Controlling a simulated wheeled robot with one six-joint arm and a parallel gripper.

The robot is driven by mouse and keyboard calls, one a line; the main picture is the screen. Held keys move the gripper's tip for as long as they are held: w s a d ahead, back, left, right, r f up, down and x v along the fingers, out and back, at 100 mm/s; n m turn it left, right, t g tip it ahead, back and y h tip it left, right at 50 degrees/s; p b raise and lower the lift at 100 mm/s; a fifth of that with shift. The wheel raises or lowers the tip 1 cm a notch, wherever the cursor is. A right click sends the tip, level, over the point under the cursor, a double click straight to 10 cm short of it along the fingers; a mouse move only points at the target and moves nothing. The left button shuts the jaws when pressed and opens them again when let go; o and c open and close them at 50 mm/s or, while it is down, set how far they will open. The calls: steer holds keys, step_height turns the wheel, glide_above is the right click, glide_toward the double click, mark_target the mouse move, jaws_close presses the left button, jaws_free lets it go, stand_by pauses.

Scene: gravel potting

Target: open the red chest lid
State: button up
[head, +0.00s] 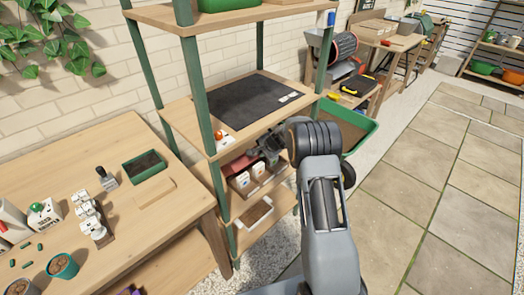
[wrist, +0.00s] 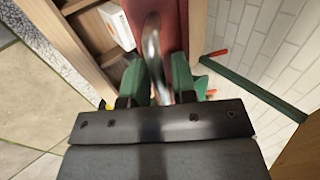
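The red chest (head: 238,163) sits on a middle shelf of the green-posted rack, mostly behind my arm in the head view. In the wrist view a red surface of it (wrist: 172,18) fills the top middle. A curved, shiny metal handle (wrist: 152,42) runs from the red surface down between the two green fingers of my gripper (wrist: 160,76). The fingers stand on either side of the handle. Whether they press on it or leave a small gap cannot be told. In the head view my gripper (head: 268,147) is at the shelf opening, its fingertips partly hidden. The lid's position is unclear.
White boxes (head: 243,180) stand in a wooden tray just below the chest. A shelf with a dark mat (head: 245,103) is close above. A green post (head: 203,110) stands to the left. Open paving (head: 425,190) lies to the right.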

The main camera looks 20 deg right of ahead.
steer(key=shift+o, duration=0.8)
steer(key=shift+d, duration=0.1)
steer(key=shift+s+d+r, duration=0.1)
steer(key=shift+r, duration=0.1)
steer(key=v, duration=1.3)
steer(key=shift+s, duration=0.2)
steer(key=shift+c, duration=0.2)
